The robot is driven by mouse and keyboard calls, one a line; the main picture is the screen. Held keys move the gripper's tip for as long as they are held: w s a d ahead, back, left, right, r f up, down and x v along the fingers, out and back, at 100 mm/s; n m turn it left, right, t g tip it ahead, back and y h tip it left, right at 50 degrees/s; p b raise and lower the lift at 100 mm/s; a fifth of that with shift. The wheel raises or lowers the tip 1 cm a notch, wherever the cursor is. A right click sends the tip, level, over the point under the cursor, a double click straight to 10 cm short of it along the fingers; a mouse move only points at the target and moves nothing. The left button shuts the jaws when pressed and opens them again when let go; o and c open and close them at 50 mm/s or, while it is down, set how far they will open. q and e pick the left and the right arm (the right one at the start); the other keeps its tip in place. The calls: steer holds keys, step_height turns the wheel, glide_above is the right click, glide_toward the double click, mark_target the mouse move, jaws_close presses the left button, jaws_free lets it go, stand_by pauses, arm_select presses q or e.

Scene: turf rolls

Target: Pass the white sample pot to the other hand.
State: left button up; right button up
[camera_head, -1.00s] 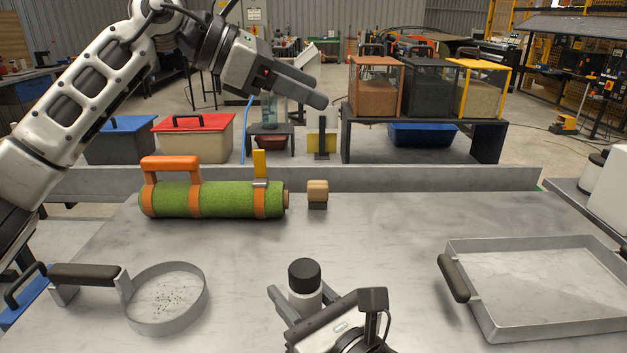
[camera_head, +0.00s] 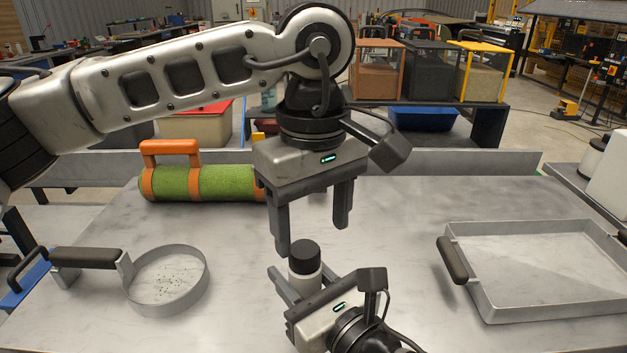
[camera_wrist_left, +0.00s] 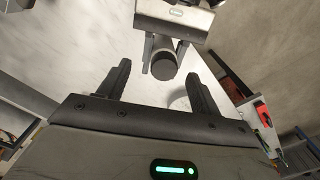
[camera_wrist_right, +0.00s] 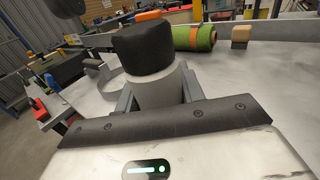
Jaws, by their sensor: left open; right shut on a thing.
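The white sample pot (camera_head: 305,268) has a black lid and stands upright between the fingers of my right gripper (camera_head: 292,290), which is shut on it. The pot fills the upper middle of the right wrist view (camera_wrist_right: 155,75). My left gripper (camera_head: 312,235) is open and empty, fingers pointing down, just above and behind the pot in the head view. In the left wrist view the pot (camera_wrist_left: 163,62) lies ahead of and between the open left fingertips (camera_wrist_left: 160,80), apart from them.
A green turf roll (camera_head: 205,183) with orange bands lies at the back left. A round sieve (camera_head: 165,309) is at the left, and a metal tray (camera_head: 540,312) with a dark handle is at the right. The table between pot and tray is clear.

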mark_target(314, 249)
arm_select(q)
steer(key=shift+f, duration=2.4)
steer(key=c, duration=1.1)
arm_select(e)
steer(key=o, duration=1.1)
steer(key=shift+a, duration=0.1)
